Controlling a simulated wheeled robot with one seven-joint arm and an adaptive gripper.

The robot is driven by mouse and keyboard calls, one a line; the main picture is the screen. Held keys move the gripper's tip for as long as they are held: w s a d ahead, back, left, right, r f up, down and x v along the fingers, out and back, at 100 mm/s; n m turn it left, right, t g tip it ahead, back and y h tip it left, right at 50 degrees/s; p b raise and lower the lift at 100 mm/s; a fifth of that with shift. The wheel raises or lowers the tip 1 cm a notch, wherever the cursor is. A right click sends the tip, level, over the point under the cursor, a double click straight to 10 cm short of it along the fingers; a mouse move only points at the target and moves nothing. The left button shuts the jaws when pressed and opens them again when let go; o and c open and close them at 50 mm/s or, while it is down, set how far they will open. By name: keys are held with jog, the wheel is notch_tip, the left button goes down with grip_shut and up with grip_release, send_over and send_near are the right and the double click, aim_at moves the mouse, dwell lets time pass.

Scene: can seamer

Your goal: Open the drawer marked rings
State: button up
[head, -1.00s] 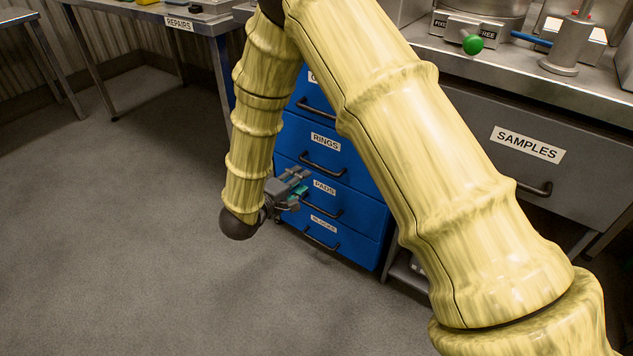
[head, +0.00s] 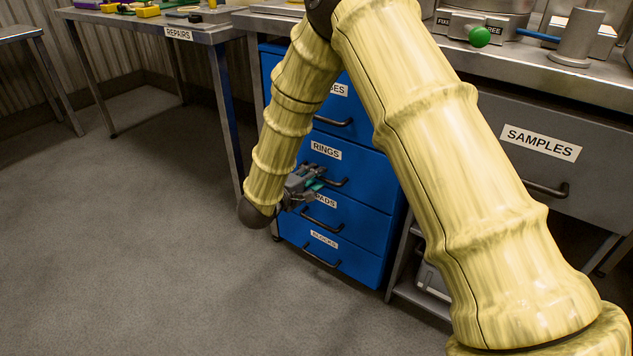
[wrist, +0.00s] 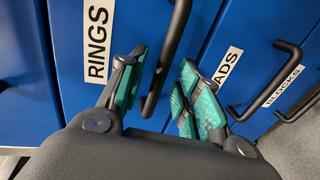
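The rings drawer (head: 368,178) is a blue front in the blue cabinet, shut flush, with a white RINGS label (wrist: 97,40). Its black bar handle (wrist: 167,60) shows in the wrist view, running between my two teal-padded fingers. My gripper (wrist: 163,93) is open, with one finger on the label side of the handle and the other on the PADS side. Both fingers look apart from the bar; how deep they reach past it I cannot tell. In the head view my gripper (head: 312,182) is in front of the rings drawer and covers part of its handle.
Above is a drawer whose label is partly hidden (head: 340,90). Below are the pads drawer (head: 365,228) and blocks drawer (head: 355,262), both shut. A grey samples drawer (head: 560,180) is at right. The floor (head: 150,230) left of the cabinet is clear.

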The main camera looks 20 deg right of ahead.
jog(key=shift+x, duration=0.85)
grip_shut()
jog(key=shift+s+a+r, duration=0.1)
